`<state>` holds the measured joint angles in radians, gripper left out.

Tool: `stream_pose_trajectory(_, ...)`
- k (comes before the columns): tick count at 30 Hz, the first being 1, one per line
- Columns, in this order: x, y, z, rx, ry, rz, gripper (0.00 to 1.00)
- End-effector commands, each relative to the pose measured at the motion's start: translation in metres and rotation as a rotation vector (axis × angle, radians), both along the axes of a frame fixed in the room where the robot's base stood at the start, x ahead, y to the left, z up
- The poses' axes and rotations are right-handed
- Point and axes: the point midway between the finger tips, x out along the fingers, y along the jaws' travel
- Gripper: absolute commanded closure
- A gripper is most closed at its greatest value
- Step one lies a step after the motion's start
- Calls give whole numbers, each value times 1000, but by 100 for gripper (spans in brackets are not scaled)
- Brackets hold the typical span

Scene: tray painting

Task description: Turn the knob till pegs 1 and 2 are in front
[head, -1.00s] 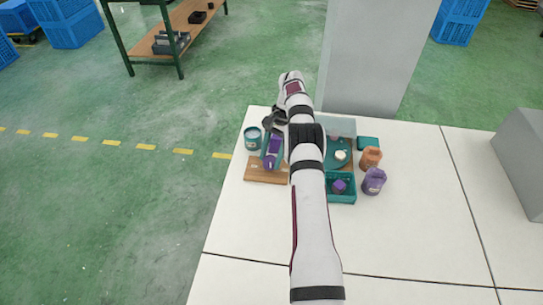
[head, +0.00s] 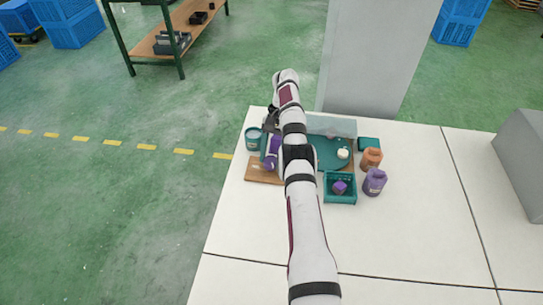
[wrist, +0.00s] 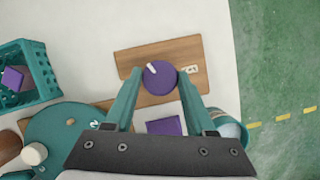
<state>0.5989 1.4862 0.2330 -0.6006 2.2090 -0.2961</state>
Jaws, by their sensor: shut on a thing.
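The purple round knob (wrist: 160,77) with a white pointer line sits on a wooden board (wrist: 150,58). In the wrist view the pointer tilts toward the upper left. My gripper (wrist: 160,75) has its two teal fingers on either side of the knob, shut on it. In the head view the turntable (head: 330,162) is partly behind my arm.
A teal crate (wrist: 44,72) holds a purple block (wrist: 13,78). A purple flat piece (wrist: 165,126) lies between the fingers, nearer the wrist. A blue-grey can (head: 253,139) stands left; orange (head: 371,159) and purple (head: 374,182) containers stand right. The front table is clear.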

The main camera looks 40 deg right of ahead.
Motion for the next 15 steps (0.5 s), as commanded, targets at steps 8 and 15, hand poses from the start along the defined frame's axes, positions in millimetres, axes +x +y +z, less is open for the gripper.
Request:
stream_pose_trajectory(8,-1,1,-1,3,4,-2,15)
stream_pose_trajectory(15,0,0,0,1,2,-2,15)
